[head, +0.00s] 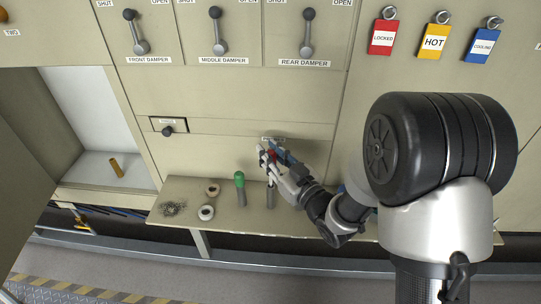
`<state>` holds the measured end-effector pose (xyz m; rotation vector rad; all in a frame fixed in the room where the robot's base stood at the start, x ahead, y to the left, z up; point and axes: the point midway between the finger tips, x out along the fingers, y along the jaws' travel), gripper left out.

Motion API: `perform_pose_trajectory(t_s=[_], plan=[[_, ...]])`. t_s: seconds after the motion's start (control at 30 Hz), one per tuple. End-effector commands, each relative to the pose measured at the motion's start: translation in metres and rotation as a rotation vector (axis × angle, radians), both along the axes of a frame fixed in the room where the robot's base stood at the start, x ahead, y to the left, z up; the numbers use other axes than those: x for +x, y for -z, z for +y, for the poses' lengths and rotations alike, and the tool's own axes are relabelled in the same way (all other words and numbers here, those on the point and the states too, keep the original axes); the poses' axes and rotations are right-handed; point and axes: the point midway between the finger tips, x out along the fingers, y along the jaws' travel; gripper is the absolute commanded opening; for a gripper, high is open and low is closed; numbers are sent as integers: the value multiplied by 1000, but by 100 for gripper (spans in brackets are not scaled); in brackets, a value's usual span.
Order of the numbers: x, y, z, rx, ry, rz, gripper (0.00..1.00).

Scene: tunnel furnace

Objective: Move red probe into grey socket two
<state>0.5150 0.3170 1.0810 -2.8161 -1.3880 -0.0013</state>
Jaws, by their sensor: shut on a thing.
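My gripper (268,158) is shut on the red probe (272,155), above the shelf near the furnace front. The probe's red part shows between the fingers. A grey upright post (271,196) stands just below the gripper; I cannot tell whether it is the probe's shaft or a separate piece on the shelf. A small label (272,139) sits on the panel behind the gripper, too small to read. No grey socket two can be made out; my gripper and arm hide part of the panel.
An open bay (85,110) holds a brown cylinder (117,167). Damper levers (217,35) are above.

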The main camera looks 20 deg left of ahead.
Motion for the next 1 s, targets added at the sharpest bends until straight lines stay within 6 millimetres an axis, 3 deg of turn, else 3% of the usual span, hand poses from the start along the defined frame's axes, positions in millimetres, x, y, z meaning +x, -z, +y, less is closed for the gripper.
perform_pose_trajectory(t_s=[1.0], plan=[[0,11,0,1,0,-1,0]])
